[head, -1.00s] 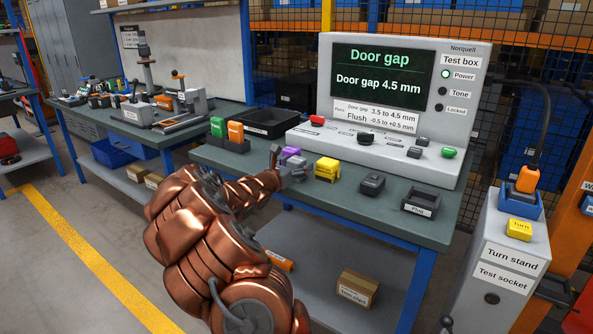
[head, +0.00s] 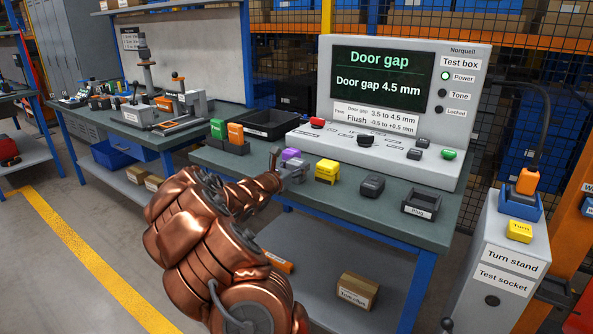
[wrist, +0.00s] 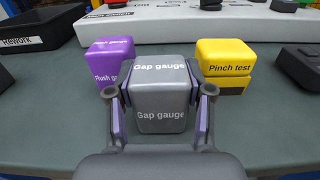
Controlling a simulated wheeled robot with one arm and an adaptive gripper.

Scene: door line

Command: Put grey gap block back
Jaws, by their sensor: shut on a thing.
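The grey gap block (wrist: 160,92), labelled "Gap gauge", is between the fingers of my gripper (wrist: 160,115) in the wrist view. My gripper is shut on it, with one finger on each side. In the head view my gripper (head: 291,171) is at the front of the green bench, and the grey block there is hard to tell from the fingers. The block appears close to the bench top; I cannot tell whether it touches.
A purple block (wrist: 111,62) labelled "Flush" stands just left, and a yellow "Pinch test" block (wrist: 225,66) stands right. The test box (head: 400,100) is behind, reading "Door gap 4.5 mm". A dark tray (head: 421,204) labelled "Plug" is further right. Bare bench (wrist: 270,135) lies at the front right.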

